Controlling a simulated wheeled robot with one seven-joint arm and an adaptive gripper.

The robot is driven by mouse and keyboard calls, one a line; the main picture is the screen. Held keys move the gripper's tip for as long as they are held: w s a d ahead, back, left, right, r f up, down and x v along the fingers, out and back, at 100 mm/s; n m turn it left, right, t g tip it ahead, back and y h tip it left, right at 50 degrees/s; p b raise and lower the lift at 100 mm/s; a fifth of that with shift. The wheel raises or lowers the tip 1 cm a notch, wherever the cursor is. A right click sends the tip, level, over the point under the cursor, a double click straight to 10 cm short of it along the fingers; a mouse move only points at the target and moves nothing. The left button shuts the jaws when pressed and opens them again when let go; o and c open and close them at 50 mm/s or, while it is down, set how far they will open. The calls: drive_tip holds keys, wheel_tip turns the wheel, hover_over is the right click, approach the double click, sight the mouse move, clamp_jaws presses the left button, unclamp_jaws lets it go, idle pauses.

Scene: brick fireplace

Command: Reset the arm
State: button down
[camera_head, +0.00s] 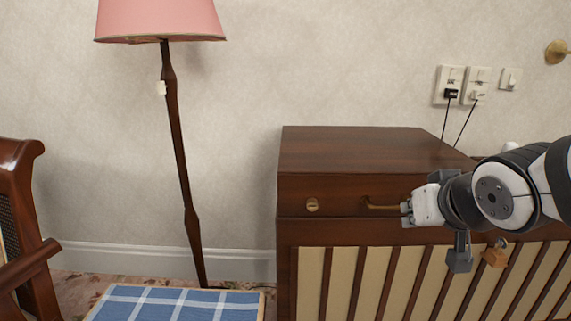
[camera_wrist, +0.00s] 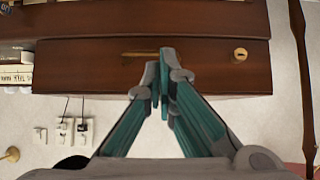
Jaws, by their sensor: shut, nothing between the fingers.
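My gripper (camera_head: 407,213) is at the right in the camera_head view, in front of the dark wooden cabinet (camera_head: 350,148). Its fingertips appear beside the right end of the brass drawer handle (camera_head: 382,207); I cannot tell whether they touch it. In the camera_wrist view the two green-sided fingers meet at the tips (camera_wrist: 161,72), with nothing held between them. The handle (camera_wrist: 138,54) shows just beyond the fingertips there. The drawer front (camera_wrist: 215,60) looks closed.
A floor lamp (camera_head: 180,150) with a pink shade stands left of the cabinet. A wooden chair (camera_head: 28,240) and a blue checked surface (camera_head: 170,305) are at lower left. Wall sockets (camera_head: 450,85) with cords are behind the cabinet. Books (camera_wrist: 14,76) show at the wrist view's left edge.

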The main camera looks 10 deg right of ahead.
drive_tip(key=s+a+f+g, duration=0.1)
drive_tip(key=s+a+g, duration=0.2)
drive_tip(key=s, duration=0.6)
drive_tip(key=s+a+f+n+g+y, duration=0.1)
drive_tip(key=s+a+g, duration=0.25)
drive_tip(key=s, duration=0.55)
drive_tip(key=s+a+f+g, duration=0.15)
drive_tip(key=s+g, duration=0.25)
drive_tip(key=s, duration=0.5)
wheel_tip(320, 180, up, 36)
drive_tip(key=t+p, duration=0.4)
drive_tip(key=p, duration=3)
drive_tip(key=shift+w+n+t, duration=0.3)
drive_tip(key=shift+t, duration=0.05)
drive_tip(key=shift+a+f, duration=0.1)
